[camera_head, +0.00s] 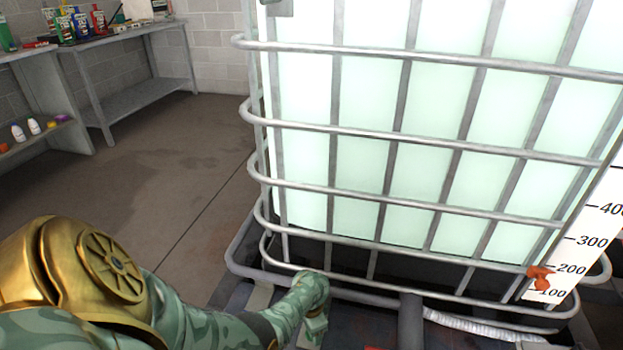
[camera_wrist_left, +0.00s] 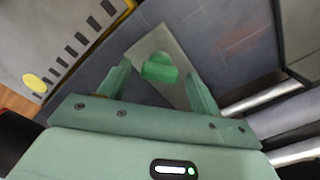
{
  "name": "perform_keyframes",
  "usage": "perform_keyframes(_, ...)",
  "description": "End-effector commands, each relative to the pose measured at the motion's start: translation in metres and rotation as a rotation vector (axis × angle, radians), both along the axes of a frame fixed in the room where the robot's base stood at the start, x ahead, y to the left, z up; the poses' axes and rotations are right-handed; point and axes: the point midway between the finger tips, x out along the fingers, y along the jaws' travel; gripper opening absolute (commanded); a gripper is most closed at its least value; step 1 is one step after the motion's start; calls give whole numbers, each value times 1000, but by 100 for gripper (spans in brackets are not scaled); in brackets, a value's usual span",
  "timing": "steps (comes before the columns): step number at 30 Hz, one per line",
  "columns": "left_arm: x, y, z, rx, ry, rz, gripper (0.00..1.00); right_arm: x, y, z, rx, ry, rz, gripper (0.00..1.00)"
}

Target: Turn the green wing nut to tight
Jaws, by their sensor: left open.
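The green wing nut (camera_wrist_left: 160,68) shows in the left wrist view, between the two fingers of my left gripper (camera_wrist_left: 158,76). The fingers are apart, with gaps visible on both sides of the nut, so it is not clasped. A pale flat strip lies behind the nut. In the head view my left gripper (camera_head: 315,328) is low at the bottom middle, in front of the caged tank, and the wing nut cannot be made out there. My right gripper is in neither view.
A pale tank (camera_head: 360,90) in a metal bar cage (camera_head: 400,135) fills the right side. An orange fitting (camera_head: 540,277) sits by a white numbered scale (camera_head: 590,245). A grey workbench (camera_head: 140,95) with bottles stands back left. The floor (camera_head: 150,170) between is clear.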

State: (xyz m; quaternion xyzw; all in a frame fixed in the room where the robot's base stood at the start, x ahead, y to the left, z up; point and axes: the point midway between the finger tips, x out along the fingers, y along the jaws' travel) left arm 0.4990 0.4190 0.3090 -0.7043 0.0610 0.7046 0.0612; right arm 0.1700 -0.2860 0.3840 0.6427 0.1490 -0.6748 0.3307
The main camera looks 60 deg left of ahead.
Motion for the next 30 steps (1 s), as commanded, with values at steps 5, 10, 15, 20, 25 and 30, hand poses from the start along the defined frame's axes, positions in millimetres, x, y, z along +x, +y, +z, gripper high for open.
perform_keyframes(5,0,0,0,0,0,0,41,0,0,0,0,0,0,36)
perform_keyframes(10,0,0,0,0,0,0,19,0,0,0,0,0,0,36)
perform_keyframes(15,0,0,0,1,0,-12,19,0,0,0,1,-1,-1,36)
perform_keyframes(20,0,0,1,0,2,-59,19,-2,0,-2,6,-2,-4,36)
perform_keyframes(25,0,1,1,1,2,-161,19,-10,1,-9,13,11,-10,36)
perform_keyframes(30,0,1,1,2,1,-308,19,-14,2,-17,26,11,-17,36)
